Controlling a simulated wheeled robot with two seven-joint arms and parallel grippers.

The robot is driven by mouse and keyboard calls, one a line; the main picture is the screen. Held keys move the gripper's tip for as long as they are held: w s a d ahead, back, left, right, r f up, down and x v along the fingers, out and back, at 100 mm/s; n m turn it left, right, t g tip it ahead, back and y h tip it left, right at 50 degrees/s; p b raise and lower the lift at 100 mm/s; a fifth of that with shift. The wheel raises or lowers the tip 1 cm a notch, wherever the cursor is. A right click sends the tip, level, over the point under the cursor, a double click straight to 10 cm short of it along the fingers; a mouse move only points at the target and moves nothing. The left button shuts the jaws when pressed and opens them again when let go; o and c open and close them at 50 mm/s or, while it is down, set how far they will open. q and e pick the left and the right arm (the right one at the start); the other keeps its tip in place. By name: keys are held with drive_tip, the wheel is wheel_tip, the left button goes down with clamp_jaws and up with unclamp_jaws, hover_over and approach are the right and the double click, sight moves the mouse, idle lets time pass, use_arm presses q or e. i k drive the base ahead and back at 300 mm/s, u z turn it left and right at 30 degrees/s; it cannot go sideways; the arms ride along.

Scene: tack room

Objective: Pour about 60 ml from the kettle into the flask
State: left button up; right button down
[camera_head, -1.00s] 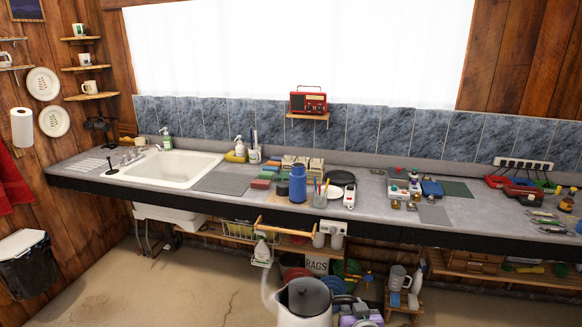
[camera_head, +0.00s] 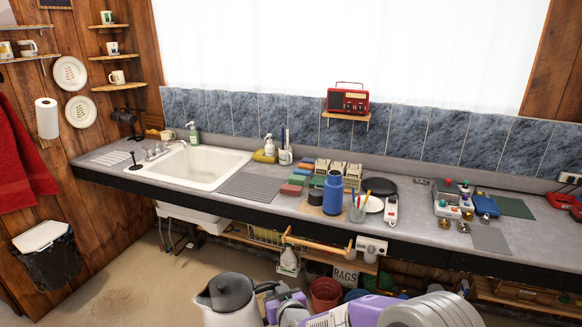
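The kettle (camera_head: 228,304), pale with a dark grey lid, is in the bottom foreground in front of the counter, roughly upright, its lower part cut off by the frame. My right gripper (camera_head: 280,304) is at the kettle's handle side and appears shut on the handle; its fingertips are partly hidden. The flask (camera_head: 333,196) is a blue upright cylinder on the counter, right of the sink and well beyond the kettle. A black cap-like piece (camera_head: 315,197) stands just left of it. My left gripper is not in view.
Beside the flask are a glass holding pencils (camera_head: 357,211), a white device (camera_head: 391,211), a dark round pan (camera_head: 380,186) and coloured blocks (camera_head: 291,189). The sink (camera_head: 206,169) is at left. A red radio (camera_head: 348,101) sits on a wall shelf. A wooden rail (camera_head: 317,245) projects below the counter front.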

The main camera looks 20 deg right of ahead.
sight(333, 186)
drive_tip(key=u, duration=0.05)
drive_tip(key=i, duration=0.75)
drive_tip(key=z, duration=0.9)
drive_tip(key=i, duration=0.5)
drive_tip(key=z, duration=0.5)
